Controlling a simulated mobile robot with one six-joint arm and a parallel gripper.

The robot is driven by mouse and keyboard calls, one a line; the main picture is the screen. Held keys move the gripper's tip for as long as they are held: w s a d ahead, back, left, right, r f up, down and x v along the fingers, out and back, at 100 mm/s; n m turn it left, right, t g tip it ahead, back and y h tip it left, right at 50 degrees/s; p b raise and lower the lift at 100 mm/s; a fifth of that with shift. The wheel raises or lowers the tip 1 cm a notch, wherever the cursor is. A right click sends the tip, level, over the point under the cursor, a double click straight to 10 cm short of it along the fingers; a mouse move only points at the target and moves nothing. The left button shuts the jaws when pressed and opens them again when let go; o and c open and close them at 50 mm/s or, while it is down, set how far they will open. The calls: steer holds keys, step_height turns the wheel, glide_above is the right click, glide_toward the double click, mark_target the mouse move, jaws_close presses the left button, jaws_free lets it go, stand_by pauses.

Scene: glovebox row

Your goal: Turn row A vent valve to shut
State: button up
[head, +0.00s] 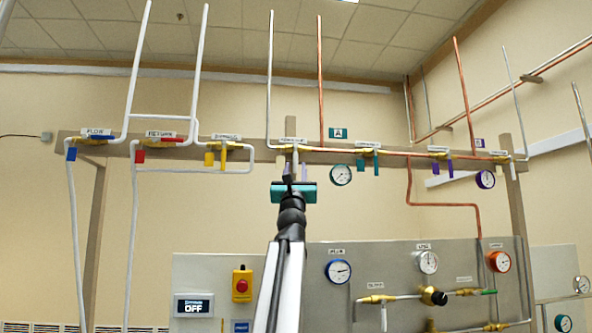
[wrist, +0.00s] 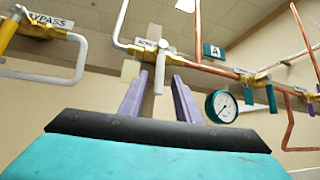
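A teal sign marked A (head: 338,133) is on the wooden rail, and it also shows in the wrist view (wrist: 213,52). Left of it is a brass valve (wrist: 160,55) with a pale lever (wrist: 158,80) hanging down and a pale tag beside it. Its label is too blurred to read fully. Right of the sign is a brass valve (head: 368,150) with teal handles, its label also unreadable. I cannot tell which is the vent valve. My gripper (wrist: 160,85) is open, its two purple fingers on either side of the pale lever in the picture; contact cannot be told.
Flow, return and yellow bypass valves (head: 216,148) are to the left. A teal gauge (head: 340,175) hangs close right of my gripper. Copper pipe runs along the rail, with purple-handled valves (head: 440,158) farther right. A gauge panel (head: 390,260) stands below.

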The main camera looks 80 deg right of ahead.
steer(key=v, duration=1.2)
steer(key=shift+s+a+f+b, duration=0.15)
steer(key=shift+f+b, duration=0.1)
steer(key=shift+b, duration=0.05)
stand_by(0.9)
